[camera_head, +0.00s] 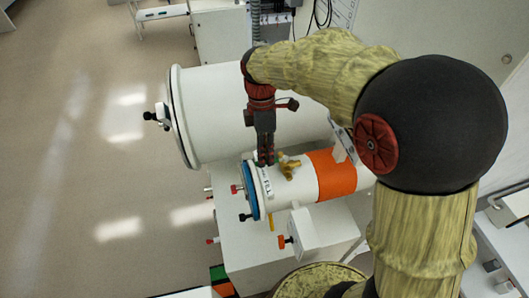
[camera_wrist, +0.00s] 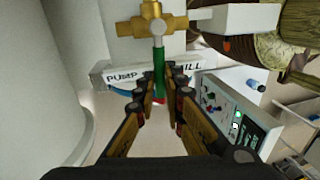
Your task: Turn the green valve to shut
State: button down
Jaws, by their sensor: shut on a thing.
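The green valve shows in the wrist view as a brass body (camera_wrist: 155,24) with a green lever (camera_wrist: 159,70) pointing down the picture, over a white label plate (camera_wrist: 118,76) with "PUMP" and part of "FILL" readable. My gripper (camera_wrist: 160,92) has its fingers on either side of the lever's lower end and is shut on it. In the head view, my gripper (camera_head: 265,163) reaches down beside the brass valve body (camera_head: 288,166), on top of the small white cylinder (camera_head: 300,182). The green lever is hidden there by my fingers.
A large white cylinder (camera_head: 215,95) lies close behind the small one. The small one has an orange band (camera_head: 332,176) and a blue ring (camera_head: 249,191). A box with buttons and a green display (camera_wrist: 236,125) stands at right. Open floor (camera_head: 80,170) lies left.

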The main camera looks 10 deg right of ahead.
dwell(0.3)
jog(key=c, duration=1.9)
grip_release()
jog(key=shift+s, duration=0.1)
jog(key=shift+r, duration=0.1)
jog(key=r, duration=0.4)
jog(key=w+r, duration=0.1)
jog(key=r, duration=0.2)
jog(key=w+r, duration=0.1)
jog(key=r, duration=0.3)
jog(key=shift+w+r, duration=0.2)
jog(key=shift+r, duration=0.1)
